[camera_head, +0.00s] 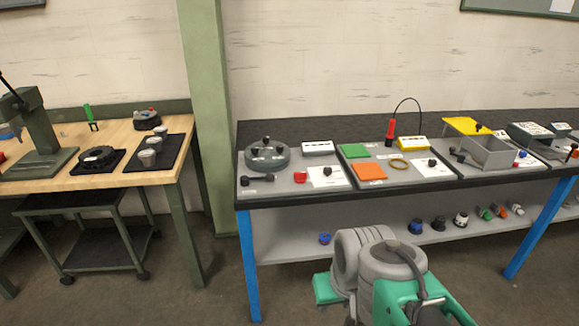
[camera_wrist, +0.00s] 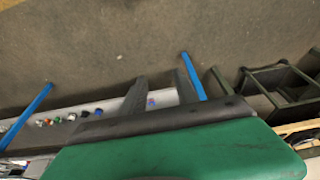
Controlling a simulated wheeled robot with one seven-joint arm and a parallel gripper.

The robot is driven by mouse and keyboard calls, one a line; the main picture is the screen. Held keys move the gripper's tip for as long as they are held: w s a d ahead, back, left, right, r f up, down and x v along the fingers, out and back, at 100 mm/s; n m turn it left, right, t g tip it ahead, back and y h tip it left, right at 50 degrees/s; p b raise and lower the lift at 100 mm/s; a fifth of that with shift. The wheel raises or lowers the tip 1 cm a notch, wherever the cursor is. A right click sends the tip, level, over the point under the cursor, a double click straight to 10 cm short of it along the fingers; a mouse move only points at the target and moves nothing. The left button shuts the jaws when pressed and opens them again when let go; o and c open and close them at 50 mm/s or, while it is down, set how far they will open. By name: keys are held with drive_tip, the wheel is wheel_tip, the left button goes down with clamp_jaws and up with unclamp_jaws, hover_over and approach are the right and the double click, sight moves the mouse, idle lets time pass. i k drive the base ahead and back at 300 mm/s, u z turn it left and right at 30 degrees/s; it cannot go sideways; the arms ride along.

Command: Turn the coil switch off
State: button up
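Two small black rotary knobs on white cards stand on the blue-legged bench in the head view. One is the left knob (camera_head: 327,170), beside a round grey device (camera_head: 267,155). The other is the right knob (camera_head: 432,162), beside a brass-coloured ring (camera_head: 398,163). I cannot tell which is the coil switch, nor read its setting. My gripper (camera_wrist: 160,82) shows in the wrist view with two dark fingers apart and nothing between them. It is away from both knobs. In the head view, my arm is at the bottom centre, and the fingertips cannot be made out.
The bench top also holds an orange pad (camera_head: 369,172), a green pad (camera_head: 355,151), a red upright probe (camera_head: 391,130) and a grey open box (camera_head: 487,152). Several small parts lie on the lower shelf (camera_head: 290,247). A wooden workbench (camera_head: 110,178) stands left, with open floor between.

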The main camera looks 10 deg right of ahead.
sight(299, 176)
drive_tip(key=z, duration=0.05)
drive_tip(key=i, duration=1.3)
drive_tip(key=u, duration=0.05)
